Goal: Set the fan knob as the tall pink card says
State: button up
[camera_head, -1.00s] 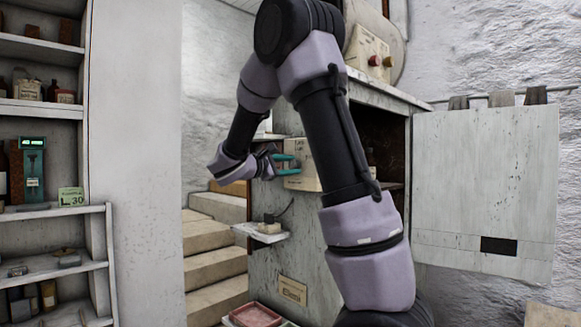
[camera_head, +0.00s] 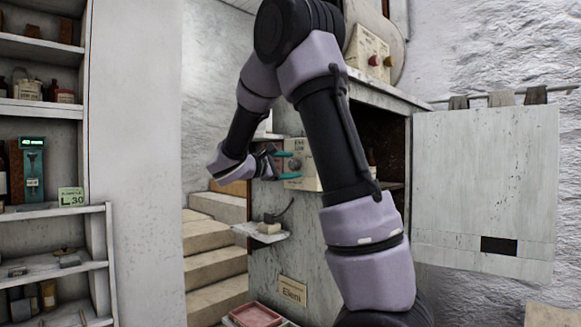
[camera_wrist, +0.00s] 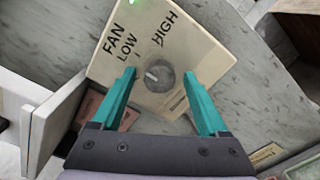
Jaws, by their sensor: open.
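The fan box (camera_wrist: 185,50) is a cream box with the words FAN, LOW and HIGH. It also shows in the head view (camera_head: 299,146), on the cabinet side. Its round grey knob (camera_wrist: 163,79) bears a pale pointer mark, which seems to lie toward the upper left, on the LOW side. My gripper (camera_wrist: 165,78) is open, its teal fingers on either side of the knob with gaps between. It also shows in the head view (camera_head: 287,165). I cannot make out a tall pink card in these frames.
A green light (camera_wrist: 136,3) glows at the box's top edge. A small shelf (camera_head: 262,234) sticks out below my gripper. A cabinet door (camera_head: 485,190) stands open at right. Shelves at left hold a green card reading 30 (camera_head: 71,197).

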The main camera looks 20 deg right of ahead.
jog(key=v, duration=1)
jog(key=shift+a, duration=0.3)
jog(key=shift+s, duration=0.15)
jog(key=s+d+f+m+g+y, duration=0.25)
jog(key=s+f+y, duration=0.25)
jog(key=s, duration=0.3)
jog(key=s+d+f+m+g+y, duration=0.2)
jog(key=s+d+f+m+y, duration=0.25)
jog(key=s, duration=0.25)
jog(key=s+a+r+m+t+y, duration=0.2)
jog(key=s+a+m+t+y, duration=0.3)
jog(key=a, duration=0.6)
jog(key=s+m+y, duration=0.2)
jog(key=s+y, duration=0.1)
jog(key=y, duration=0.1)
jog(key=shift+a+r, duration=0.25)
jog(key=shift+a, duration=0.05)
jog(key=shift+t+y, duration=0.25)
